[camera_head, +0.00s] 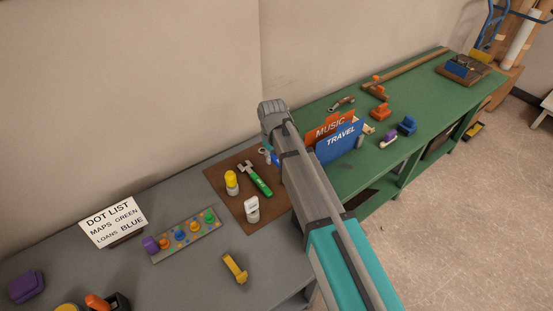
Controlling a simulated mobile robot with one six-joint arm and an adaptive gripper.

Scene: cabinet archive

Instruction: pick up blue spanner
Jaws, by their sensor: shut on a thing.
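A small blue piece with a grey end (274,158), likely the blue spanner, shows just left of my arm, by the upper right of the brown mat (222,183). The rest of it is hidden behind my arm. My arm rises from the lower right to a grey joint, and its links cover the area beyond. My gripper is hidden behind the arm, so its fingers and its hold on the piece do not show. I cannot tell whether the blue piece touches the mat or is above it. A green-handled tool (257,179) lies on the mat, left of the blue piece.
A yellow-capped bottle (231,182) and a white bottle (252,209) stand on the mat. A peg board (186,236), a yellow tool (235,268) and a sign (113,221) occupy the grey bench. Music and Travel dividers (340,141) stand right of my arm on the green bench (420,95).

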